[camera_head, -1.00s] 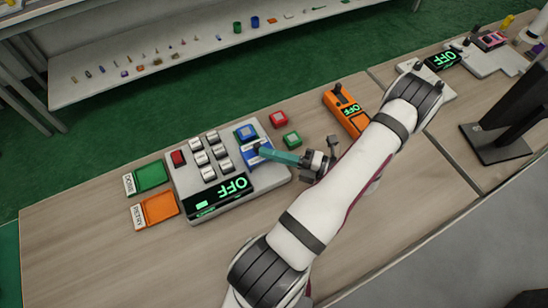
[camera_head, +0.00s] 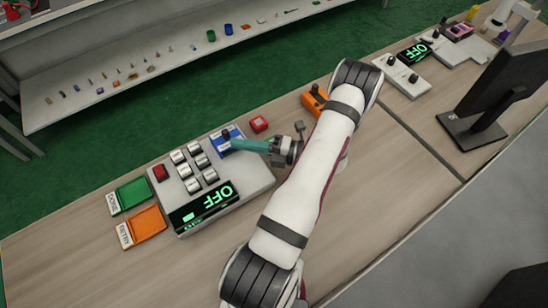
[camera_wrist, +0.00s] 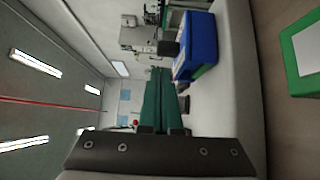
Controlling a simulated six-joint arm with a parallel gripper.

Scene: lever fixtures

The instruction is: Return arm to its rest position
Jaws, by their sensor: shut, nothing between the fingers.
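The blue lever fixture (camera_head: 238,131) sits at the top right of the grey control panel (camera_head: 258,180), with a dark lever knob (camera_head: 226,136) on it. My gripper (camera_head: 234,144) is shut and empty, its teal fingers pointing left in front of the fixture and covering part of it. I cannot tell whether the fingertips touch it. In the wrist view my teal fingers (camera_wrist: 160,95) are together, with the blue fixture (camera_wrist: 200,45) just right of their tips and its dark knob (camera_wrist: 168,48) beside them. The panel's display (camera_head: 205,205) reads OFF in green.
A red button (camera_head: 258,124) and an orange fixture (camera_head: 314,99) stand near my arm. Green (camera_head: 133,192) and orange (camera_head: 148,223) trays lie left of the panel. A monitor (camera_head: 495,95) and a second lever fixture (camera_head: 403,75) stand right. The table front is clear.

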